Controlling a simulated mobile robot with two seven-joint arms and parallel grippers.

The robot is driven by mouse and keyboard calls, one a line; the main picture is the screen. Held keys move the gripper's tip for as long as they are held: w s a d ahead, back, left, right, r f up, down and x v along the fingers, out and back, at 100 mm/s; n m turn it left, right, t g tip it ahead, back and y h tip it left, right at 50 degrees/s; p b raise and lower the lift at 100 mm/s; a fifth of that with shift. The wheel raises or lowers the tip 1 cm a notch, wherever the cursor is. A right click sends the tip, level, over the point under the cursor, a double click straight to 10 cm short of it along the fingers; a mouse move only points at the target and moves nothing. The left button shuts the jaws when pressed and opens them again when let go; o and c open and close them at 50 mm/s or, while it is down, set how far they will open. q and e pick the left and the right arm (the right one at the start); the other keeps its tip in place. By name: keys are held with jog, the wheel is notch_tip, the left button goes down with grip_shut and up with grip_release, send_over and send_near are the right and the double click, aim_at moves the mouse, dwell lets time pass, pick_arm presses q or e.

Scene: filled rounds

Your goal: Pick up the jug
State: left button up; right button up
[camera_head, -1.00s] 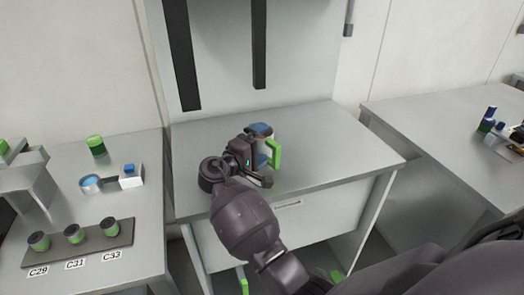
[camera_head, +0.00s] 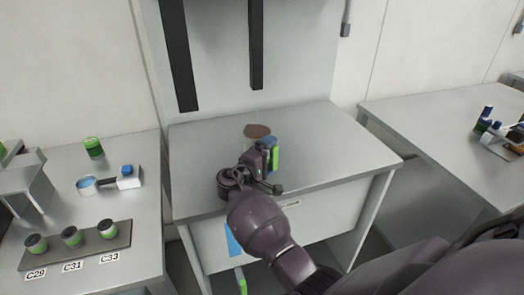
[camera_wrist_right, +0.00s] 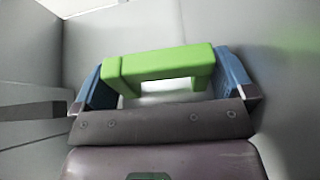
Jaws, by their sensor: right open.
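The jug shows mainly as its green handle (camera_head: 275,161) on the middle table, just right of my right gripper (camera_head: 268,151). The jug's body is not clear in either view. In the right wrist view the green handle (camera_wrist_right: 160,66) is a bracket-shaped bar lying across the space between the two blue finger pads of my right gripper (camera_wrist_right: 165,85). The fingers are spread wide and the gripper is open. I cannot tell whether a pad touches the handle. My left gripper is not in view.
A flat brown round patch (camera_head: 257,131) shows behind the gripper; I cannot tell whether it belongs to the jug. The middle table (camera_head: 330,150) is otherwise clear. The left table holds a rack (camera_head: 75,252) with three cups, a green jar (camera_head: 93,148) and a blue-topped pan (camera_head: 88,186).

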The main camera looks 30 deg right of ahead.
jog(key=shift+x, duration=1.15)
jog(key=shift+c, duration=0.2)
jog(key=c, duration=1)
jog(key=shift+r, duration=0.15)
